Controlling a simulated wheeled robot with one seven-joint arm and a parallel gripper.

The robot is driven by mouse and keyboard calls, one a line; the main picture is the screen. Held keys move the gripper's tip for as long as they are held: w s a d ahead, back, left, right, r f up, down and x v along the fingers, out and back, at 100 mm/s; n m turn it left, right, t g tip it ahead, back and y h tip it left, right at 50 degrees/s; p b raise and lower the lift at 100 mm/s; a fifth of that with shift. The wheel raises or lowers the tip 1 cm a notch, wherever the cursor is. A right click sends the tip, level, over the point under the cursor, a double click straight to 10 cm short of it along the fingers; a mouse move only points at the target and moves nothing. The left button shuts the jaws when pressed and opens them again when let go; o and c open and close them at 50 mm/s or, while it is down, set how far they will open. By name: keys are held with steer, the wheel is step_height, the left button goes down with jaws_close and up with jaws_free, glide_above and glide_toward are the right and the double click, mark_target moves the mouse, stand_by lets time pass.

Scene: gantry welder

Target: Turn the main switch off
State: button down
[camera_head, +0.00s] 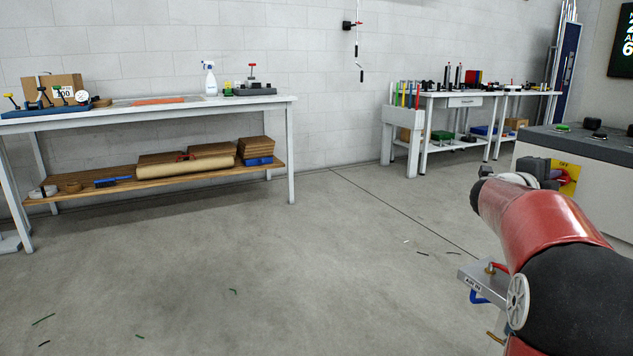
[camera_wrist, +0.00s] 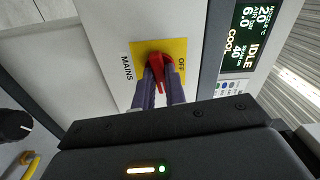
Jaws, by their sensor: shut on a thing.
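The main switch is a red handle (camera_wrist: 156,62) on a yellow plate (camera_wrist: 178,47) on a pale cabinet face in the wrist view. "OFF" is printed on the plate to the right of the handle, and "MAINS" on the cabinet to its left. My gripper (camera_wrist: 160,78) is shut on the red handle, one finger on each side. The handle's long side runs down the picture between the fingers.
A lit display reading "IDLE" and "COOL" (camera_wrist: 243,38) is right of the switch. A black knob (camera_wrist: 15,124) and a yellow part (camera_wrist: 30,165) are at lower left. A workbench (camera_head: 200,104) stands along the wall at left. The middle floor is open, with small scraps.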

steer(key=shift+n+p, duration=2.9)
steer(key=shift+p, duration=0.65)
steer(key=n, duration=0.2)
steer(key=shift+f+n, duration=0.1)
steer(key=shift+n, duration=0.2)
steer(key=c, duration=1.6)
jaws_free()
steer(key=shift+c, duration=0.2)
